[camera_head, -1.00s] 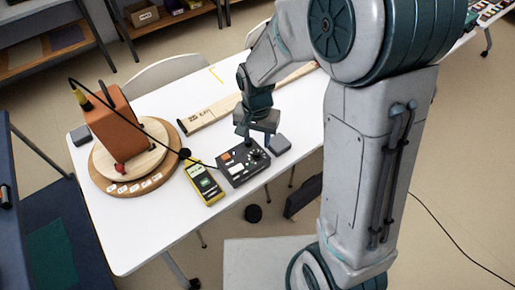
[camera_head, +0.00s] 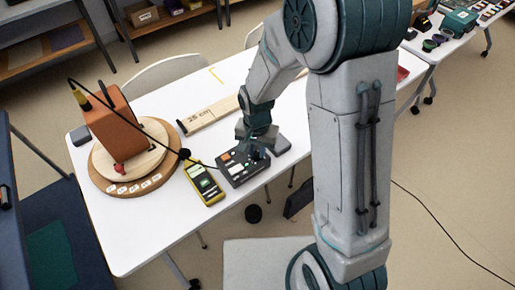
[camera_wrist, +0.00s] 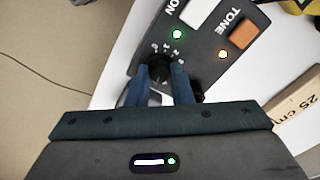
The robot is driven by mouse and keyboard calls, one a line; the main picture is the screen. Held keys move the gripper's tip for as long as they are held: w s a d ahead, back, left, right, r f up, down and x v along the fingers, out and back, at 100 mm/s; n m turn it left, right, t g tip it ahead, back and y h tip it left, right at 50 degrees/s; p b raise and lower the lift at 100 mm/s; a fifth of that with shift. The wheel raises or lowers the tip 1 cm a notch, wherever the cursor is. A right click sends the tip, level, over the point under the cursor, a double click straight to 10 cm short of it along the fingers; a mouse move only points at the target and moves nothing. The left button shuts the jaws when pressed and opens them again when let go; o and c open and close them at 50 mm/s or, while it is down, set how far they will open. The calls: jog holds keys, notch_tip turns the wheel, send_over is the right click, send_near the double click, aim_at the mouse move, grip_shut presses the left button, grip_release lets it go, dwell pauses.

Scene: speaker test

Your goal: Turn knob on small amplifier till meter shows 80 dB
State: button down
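The small amplifier (camera_head: 232,171) is a black box near the table's front edge. In the wrist view the amplifier (camera_wrist: 212,75) shows a white button, an orange button marked TONE, and small green and orange lights. Its dark knob (camera_wrist: 161,69) has a numbered dial around it. My gripper (camera_wrist: 161,70) is down at the knob, one finger on each side; I cannot tell whether they press on it. In the head view my gripper (camera_head: 258,150) hides the knob. The yellow meter (camera_head: 204,184) lies left of the amplifier with a lit green screen, its reading too small to make out.
An orange speaker (camera_head: 114,128) stands on a round wooden turntable (camera_head: 136,186) at the table's left. A cable arcs from the speaker. A wooden 25 cm bar (camera_head: 208,113) lies behind the amplifier.

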aim_at(256, 152)
jog(key=shift+f+m+b, duration=0.1)
jog(key=shift+m+b, duration=0.3)
jog(key=shift+m, duration=0.8)
jog(key=c, duration=1.3)
grip_release()
notch_tip(256, 152, up, 14)
jog(key=shift+r, duration=0.1)
